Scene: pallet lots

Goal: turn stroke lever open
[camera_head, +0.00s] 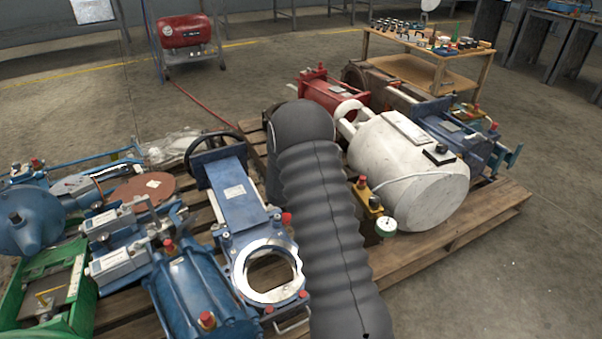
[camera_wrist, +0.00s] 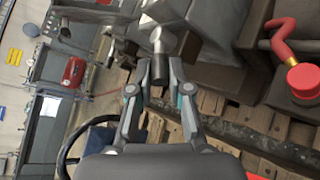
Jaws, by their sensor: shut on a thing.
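My gripper (camera_wrist: 160,72) shows in the wrist view, its two fingers closed on the end of a short round metal lever (camera_wrist: 159,42). The lever joins a grey metal body at the top of the wrist view. I take it for the stroke lever, but I cannot read its position or how far it is turned. In the head view my thick grey arm stands in the middle and hides my gripper and the lever.
Blue gate valve (camera_head: 240,205), blue cylinder (camera_head: 195,290) and white drum (camera_head: 405,165) crowd the wooden pallets (camera_head: 470,225). A red-capped pipe (camera_wrist: 303,78) is at right in the wrist view. A red compressor (camera_head: 186,32) stands behind. Open floor lies at right.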

